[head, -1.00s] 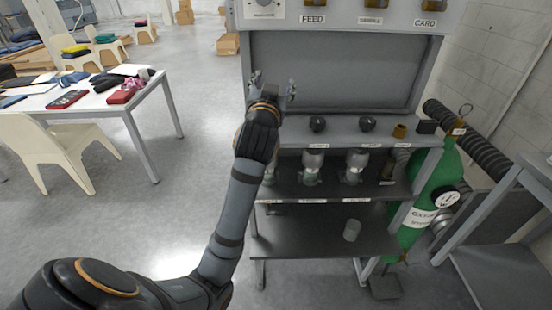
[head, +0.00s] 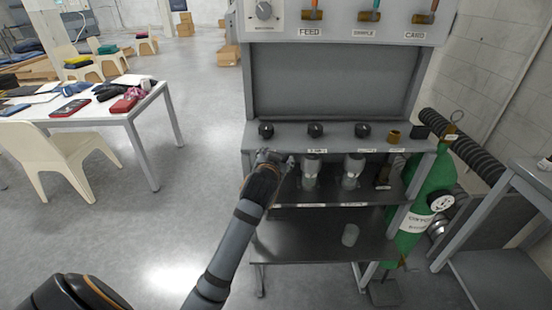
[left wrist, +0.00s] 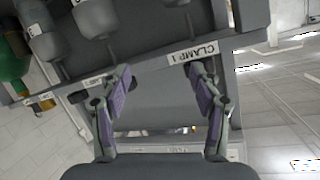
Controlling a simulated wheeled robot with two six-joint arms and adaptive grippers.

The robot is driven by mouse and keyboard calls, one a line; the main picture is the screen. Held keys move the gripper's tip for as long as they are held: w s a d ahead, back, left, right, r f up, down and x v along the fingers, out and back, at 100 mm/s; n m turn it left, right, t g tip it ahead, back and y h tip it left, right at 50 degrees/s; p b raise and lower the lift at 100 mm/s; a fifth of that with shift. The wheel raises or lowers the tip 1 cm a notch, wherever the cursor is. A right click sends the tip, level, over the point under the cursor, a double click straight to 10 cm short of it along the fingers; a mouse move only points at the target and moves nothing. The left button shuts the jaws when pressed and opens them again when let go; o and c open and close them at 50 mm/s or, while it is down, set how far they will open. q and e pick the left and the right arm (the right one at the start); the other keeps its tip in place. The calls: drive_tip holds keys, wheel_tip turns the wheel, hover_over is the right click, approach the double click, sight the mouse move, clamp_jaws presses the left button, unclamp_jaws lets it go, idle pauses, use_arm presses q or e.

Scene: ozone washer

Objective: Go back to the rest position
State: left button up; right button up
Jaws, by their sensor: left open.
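My left gripper (head: 274,158) is in front of the left part of the grey washer stand (head: 330,75), at the height of its middle shelf. In the left wrist view the gripper (left wrist: 160,95) has its two fingers spread apart with nothing between them. My right gripper is not in view.
Two grey bottle-like vessels, one (head: 310,172) and another (head: 352,170), are on the middle shelf. A grey cup (head: 350,235) stands on the lower shelf. A green oxygen cylinder (head: 420,210) is at right. A white table (head: 130,118) is at left, with open floor between.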

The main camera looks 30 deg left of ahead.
use_arm(q)
drive_tip(key=shift+f, duration=0.1)
idle(0.4)
drive_tip(key=s+d+f+g+h, duration=0.1)
drive_tip(key=s+d+f+g, duration=0.15)
drive_tip(key=s+f, duration=0.6)
drive_tip(key=s+d+f+m+g+h, duration=0.15)
drive_tip(key=s+f+g, duration=0.25)
drive_tip(key=s+f, duration=0.45)
drive_tip(key=s+d+f+g+h, duration=0.2)
drive_tip(key=s+f+g, duration=0.3)
drive_tip(key=s, duration=0.6)
drive_tip(key=s+a+f, duration=0.1)
drive_tip(key=s+f, duration=0.1)
drive_tip(key=f, duration=1.2)
drive_tip(key=s+a+f, duration=0.1)
drive_tip(key=a+f, duration=0.1)
drive_tip(key=f, duration=1.2)
drive_tip(key=s+f+g+p, duration=0.1)
drive_tip(key=s+f, duration=1.2)
drive_tip(key=s, duration=0.4)
drive_tip(key=shift+s+a+f+n, duration=0.25)
drive_tip(key=shift+a+f+n, duration=0.15)
drive_tip(key=shift+n, duration=0.05)
drive_tip(key=shift+a+y, duration=0.1)
drive_tip(key=shift+y, duration=0.15)
